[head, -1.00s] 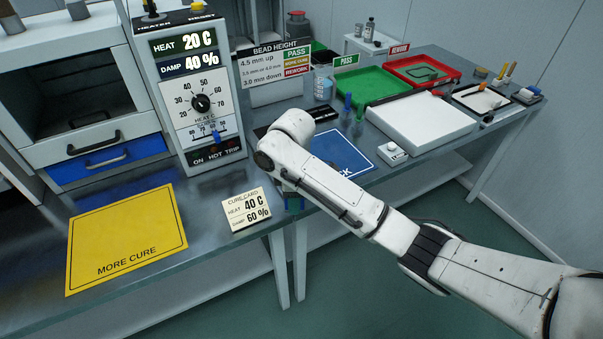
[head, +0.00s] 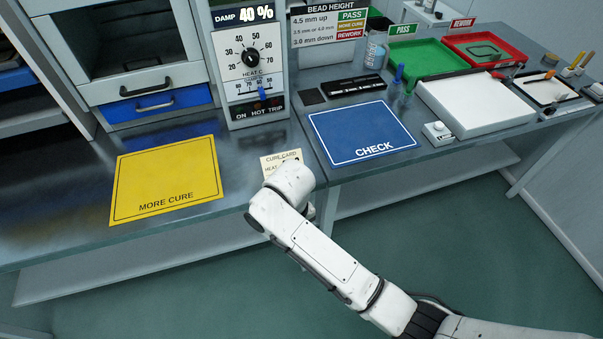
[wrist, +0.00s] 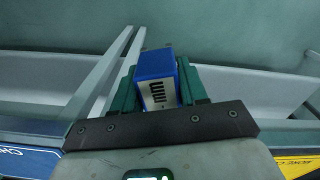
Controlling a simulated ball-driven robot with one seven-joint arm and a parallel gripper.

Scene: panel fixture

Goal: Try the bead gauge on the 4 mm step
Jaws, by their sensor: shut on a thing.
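In the wrist view my gripper (wrist: 158,85) is shut on a blue block (wrist: 155,64) with a pale face carrying several black bars of stepped length. It may be the bead gauge; I cannot read any marking on it. The block sits between the green fingers, with floor and bench legs beyond it. In the head view my wrist is at the bench's front edge, beside the cure card, and hides the fingers and the block. A long black bar (head: 357,86) lies behind the blue CHECK mat (head: 363,136). I cannot make out a 4 mm step on it.
The CHECK mat is bare. A yellow MORE CURE mat (head: 166,181) lies at left, also bare. The cure card (head: 281,161) is partly covered by my arm. A white slab (head: 476,105), a green tray (head: 428,59) and a red tray (head: 484,47) stand at right.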

